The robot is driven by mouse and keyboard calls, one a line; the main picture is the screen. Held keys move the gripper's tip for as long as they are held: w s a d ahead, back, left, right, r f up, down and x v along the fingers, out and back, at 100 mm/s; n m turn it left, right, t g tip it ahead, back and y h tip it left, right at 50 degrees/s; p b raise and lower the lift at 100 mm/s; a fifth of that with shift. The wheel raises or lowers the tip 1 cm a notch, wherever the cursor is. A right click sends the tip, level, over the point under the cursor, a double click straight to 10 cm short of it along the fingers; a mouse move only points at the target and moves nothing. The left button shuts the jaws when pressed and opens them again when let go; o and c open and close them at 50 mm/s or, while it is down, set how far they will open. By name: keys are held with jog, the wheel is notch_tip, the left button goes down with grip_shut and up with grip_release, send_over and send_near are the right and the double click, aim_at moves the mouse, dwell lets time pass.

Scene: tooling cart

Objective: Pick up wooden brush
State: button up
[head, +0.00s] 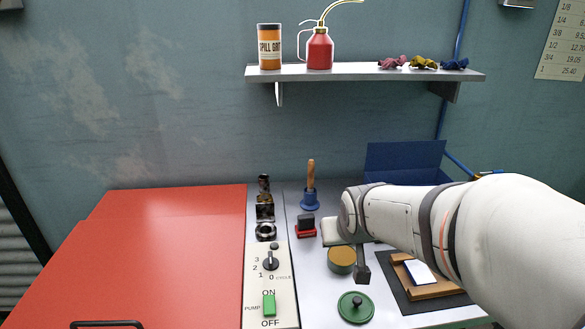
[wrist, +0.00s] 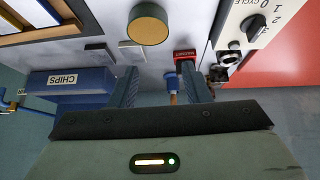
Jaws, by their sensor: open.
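The only brush-like thing I see has an upright wooden handle (head: 311,172) above a flared blue lower part (head: 310,199). It stands at the back of the grey cart top in the head view. In the wrist view the blue part (wrist: 172,76) and some of the handle show between my fingers, nearer the right one. Whether bristles are there I cannot tell. My gripper (wrist: 157,68) is open, with its fingers apart; the picture does not show contact with the handle. In the head view my arm hides most of the gripper.
A red block (head: 306,227) stands just in front of the brush. A yellow-topped can (head: 341,260) and a green lid (head: 356,307) are nearer. A blue CHIPS bin (wrist: 70,84) is at the back right. A control panel (head: 283,285) lies left; a shelf (head: 365,74) hangs above.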

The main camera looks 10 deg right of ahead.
jog(key=w+t+b, duration=0.2)
jog(key=w+t, duration=0.3)
jog(key=w, duration=1.1)
jog(key=n+t+y+b, duration=0.1)
jog(key=n+t+y, duration=0.15)
jog(key=t, duration=0.35)
send_near(312, 167)
jog(key=w, duration=0.4)
jog(key=shift+m+y, duration=0.35)
jog(key=shift+y, duration=0.1)
jog(key=w, duration=0.2)
jog(key=w+p, duration=0.1)
jog(key=w, duration=0.1)
jog(key=w+a, duration=0.1)
jog(key=w, duration=0.2)
jog(key=shift+a+f+p, duration=0.1)
jog(key=shift+f+p, duration=0.1)
jog(key=shift+p, duration=0.15)
grip_shut()
